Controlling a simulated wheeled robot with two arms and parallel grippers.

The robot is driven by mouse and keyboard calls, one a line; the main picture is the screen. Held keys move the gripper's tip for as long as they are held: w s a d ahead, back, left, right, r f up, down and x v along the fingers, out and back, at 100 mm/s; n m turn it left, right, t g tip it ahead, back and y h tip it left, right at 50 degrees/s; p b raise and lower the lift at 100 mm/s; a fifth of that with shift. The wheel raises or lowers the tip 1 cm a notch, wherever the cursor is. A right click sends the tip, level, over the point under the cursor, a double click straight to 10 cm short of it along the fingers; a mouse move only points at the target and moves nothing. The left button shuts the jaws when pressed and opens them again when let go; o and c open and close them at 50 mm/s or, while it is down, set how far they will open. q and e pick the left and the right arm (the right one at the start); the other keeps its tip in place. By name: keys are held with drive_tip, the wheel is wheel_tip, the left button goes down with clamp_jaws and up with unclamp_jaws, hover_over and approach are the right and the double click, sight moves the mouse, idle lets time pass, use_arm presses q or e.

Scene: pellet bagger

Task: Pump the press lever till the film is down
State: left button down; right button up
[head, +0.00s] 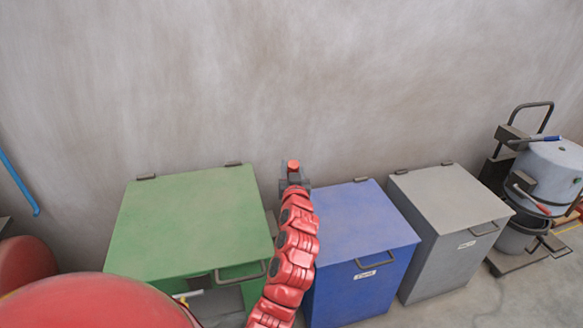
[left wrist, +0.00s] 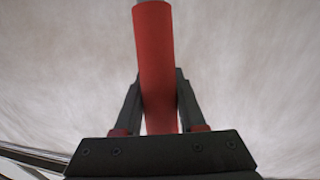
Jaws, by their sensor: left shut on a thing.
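My left gripper (head: 294,182) is at the end of the red arm, up between the green and blue bins near the wall. It is shut on a red cylindrical grip, the press lever's handle (head: 293,165), whose end shows just above the jaws. In the left wrist view the handle (left wrist: 152,40) runs up between the two dark fingers of the gripper (left wrist: 158,88), with a grey end at the top edge. The rest of the lever, the press body and the film cannot be made out. My right gripper is not in view.
A green bin (head: 190,220), a blue bin (head: 360,225) and a grey bin (head: 450,200) stand against the wall (head: 300,70). A machine with a grey drum (head: 553,170) stands far right. A blue pipe (head: 18,182) is at left. Open floor (head: 460,305) shows at lower right.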

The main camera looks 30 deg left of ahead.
use_arm(q)
drive_tip(key=shift+w+a+r+g+h+p, duration=0.15)
drive_tip(key=shift+w+a+r+p, duration=0.2)
drive_tip(key=shift+w+a, duration=0.25)
drive_tip(key=shift+w+a+r+g+h+p, duration=0.15)
drive_tip(key=shift+w+a+r+p, duration=0.15)
drive_tip(key=shift+w+a, duration=0.25)
drive_tip(key=shift+s, duration=0.1)
drive_tip(key=c, duration=0.8)
unclamp_jaws()
drive_tip(key=shift+a, duration=0.1)
drive_tip(key=o, duration=0.3)
drive_tip(key=shift+a+f, duration=0.1)
drive_tip(key=shift+f, duration=0.15)
